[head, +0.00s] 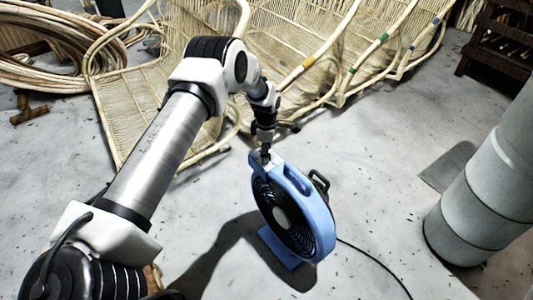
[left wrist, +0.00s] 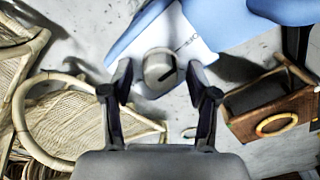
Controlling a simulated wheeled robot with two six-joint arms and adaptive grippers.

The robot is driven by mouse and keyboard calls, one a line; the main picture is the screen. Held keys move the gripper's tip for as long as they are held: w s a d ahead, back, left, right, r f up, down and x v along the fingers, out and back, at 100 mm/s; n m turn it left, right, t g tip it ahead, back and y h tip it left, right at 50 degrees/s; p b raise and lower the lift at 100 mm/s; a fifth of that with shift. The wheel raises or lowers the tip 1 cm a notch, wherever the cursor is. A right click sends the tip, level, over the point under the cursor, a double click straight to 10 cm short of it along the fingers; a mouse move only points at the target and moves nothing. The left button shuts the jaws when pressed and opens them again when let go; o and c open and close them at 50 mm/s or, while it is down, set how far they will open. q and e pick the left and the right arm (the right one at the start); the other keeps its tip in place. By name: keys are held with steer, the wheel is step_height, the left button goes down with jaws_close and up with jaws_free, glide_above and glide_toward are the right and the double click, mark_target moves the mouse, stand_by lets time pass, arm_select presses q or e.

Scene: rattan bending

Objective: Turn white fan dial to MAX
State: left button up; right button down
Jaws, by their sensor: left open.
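A blue fan (head: 318,205) with a dark round grille stands on the concrete floor in the head view. Its pale dial (left wrist: 160,70) shows in the left wrist view on a white panel (left wrist: 187,38) with small dark marks. A dark pointer line on the dial slants toward the lower right of that picture. My left gripper (head: 265,152) is at the top of the fan. In the left wrist view my left gripper (left wrist: 158,78) is open, its fingers on either side of the dial. I cannot tell whether they touch it. In the head view the gripper hides the dial. My right gripper is out of view.
Woven rattan furniture (head: 290,40) stands behind the fan, with rattan coils (head: 45,60) at the far left. A grey cylinder (head: 482,200) stands at the right. A black cable (head: 375,262) trails from the fan. Floor between fan and cylinder is mostly clear.

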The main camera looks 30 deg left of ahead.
arm_select(q)
jaws_close()
